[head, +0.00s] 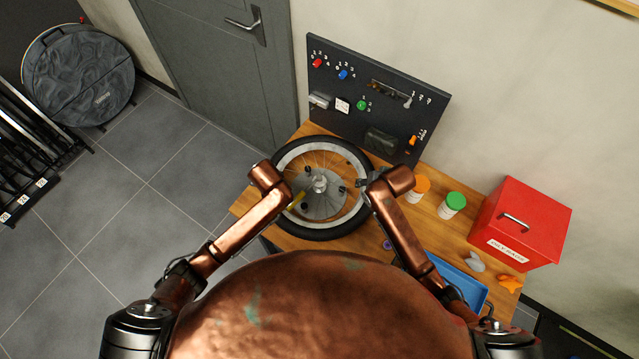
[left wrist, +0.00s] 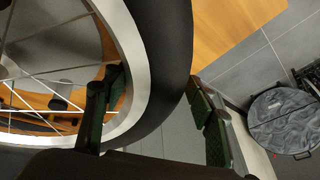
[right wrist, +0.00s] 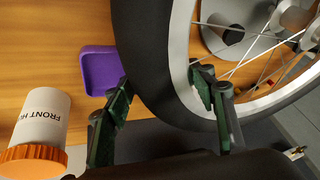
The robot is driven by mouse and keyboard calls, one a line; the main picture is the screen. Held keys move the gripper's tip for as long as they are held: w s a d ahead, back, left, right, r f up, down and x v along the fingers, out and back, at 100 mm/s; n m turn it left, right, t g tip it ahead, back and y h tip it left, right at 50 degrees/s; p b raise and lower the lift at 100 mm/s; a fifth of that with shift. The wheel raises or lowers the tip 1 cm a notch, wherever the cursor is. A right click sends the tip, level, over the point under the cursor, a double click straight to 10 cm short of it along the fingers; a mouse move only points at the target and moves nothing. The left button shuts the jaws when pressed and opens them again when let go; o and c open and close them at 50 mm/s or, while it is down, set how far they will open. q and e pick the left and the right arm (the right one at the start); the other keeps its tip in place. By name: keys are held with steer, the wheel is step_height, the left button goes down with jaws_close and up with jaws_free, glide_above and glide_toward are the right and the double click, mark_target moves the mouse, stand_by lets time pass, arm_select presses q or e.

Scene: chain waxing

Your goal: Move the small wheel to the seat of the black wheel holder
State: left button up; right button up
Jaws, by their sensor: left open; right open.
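A wheel with a black tyre and silver rim (head: 349,225) lies flat on the wooden table, around a grey round stand (head: 322,206) with black pegs. My left gripper (left wrist: 157,85) is open at the wheel's left side, one finger inside the rim and one outside the tyre. My right gripper (right wrist: 162,80) is open at the right side, its fingers likewise straddling the rim and tyre. In the head view both grippers are mostly hidden by my arms. A black rack (head: 35,192) with number labels stands on the floor at far left; I cannot tell whether it is the black wheel holder.
A dark tool panel (head: 350,115) stands behind the wheel. Right of it are an orange-capped bottle (head: 413,195), a green-capped bottle (head: 450,209), a red box (head: 535,218) and a blue tray (head: 475,288). A purple dish (right wrist: 98,70) lies near my right gripper. Grey floor (head: 140,205) is open at left.

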arm_select(q)
steer(key=shift+c, duration=0.7)
arm_select(e)
steer(key=shift+c, duration=0.7)
arm_select(q)
jaws_close()
arm_select(e)
jaws_close()
